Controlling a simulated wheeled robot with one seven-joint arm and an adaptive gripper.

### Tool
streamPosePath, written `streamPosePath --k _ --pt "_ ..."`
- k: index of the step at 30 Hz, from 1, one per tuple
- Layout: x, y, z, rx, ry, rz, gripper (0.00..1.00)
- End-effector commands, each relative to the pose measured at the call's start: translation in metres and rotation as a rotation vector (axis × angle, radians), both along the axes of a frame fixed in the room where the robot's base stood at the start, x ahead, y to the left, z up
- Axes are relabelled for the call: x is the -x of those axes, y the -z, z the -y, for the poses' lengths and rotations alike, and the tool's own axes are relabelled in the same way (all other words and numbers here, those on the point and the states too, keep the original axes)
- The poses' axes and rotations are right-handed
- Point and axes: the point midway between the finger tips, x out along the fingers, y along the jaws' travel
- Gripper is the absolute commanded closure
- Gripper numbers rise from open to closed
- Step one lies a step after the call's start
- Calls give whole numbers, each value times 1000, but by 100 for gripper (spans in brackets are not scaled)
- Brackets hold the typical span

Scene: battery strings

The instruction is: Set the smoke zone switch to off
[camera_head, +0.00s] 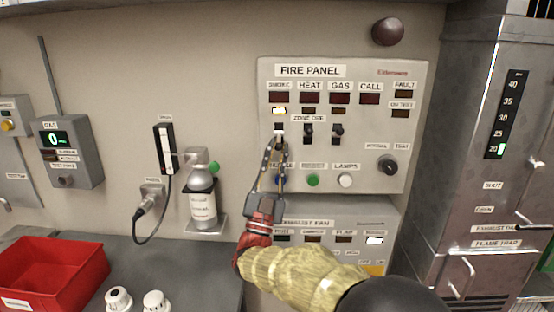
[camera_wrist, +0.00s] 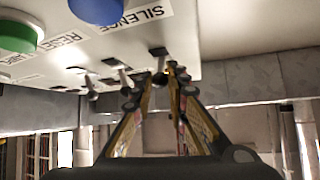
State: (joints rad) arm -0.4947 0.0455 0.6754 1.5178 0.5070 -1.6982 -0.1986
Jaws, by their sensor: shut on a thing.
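The fire panel (camera_head: 350,180) is a pale box on the wall. Its row of zone switches sits under a "ZONE OFF" label. The smoke zone switch (camera_head: 279,128) is at the left end of the row, below a lit white lamp. My gripper (camera_head: 280,140) reaches up from below, with its fingertips at this switch, shut on it. The fingers largely hide the lever, so I cannot tell its position. In the wrist view, my gripper (camera_wrist: 166,78) has its tips close together at the nearest switch (camera_wrist: 158,53).
The heat switch (camera_head: 308,132) and gas switch (camera_head: 338,132) stand close to the right. Below are the green button (camera_head: 312,180), white button (camera_head: 345,180) and a blue button (camera_wrist: 97,8) partly behind my fingers. An extinguisher-like bottle (camera_head: 202,190) stands left.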

Motion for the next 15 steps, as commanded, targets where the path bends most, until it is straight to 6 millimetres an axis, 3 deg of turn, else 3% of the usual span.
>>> streamPosePath --k 12,13,15 --pt "0 2 -1 2 -1 0 100" --pt "0 2 -1 2 -1 0 84" --pt "-1 2 -1 2 -1 0 80"
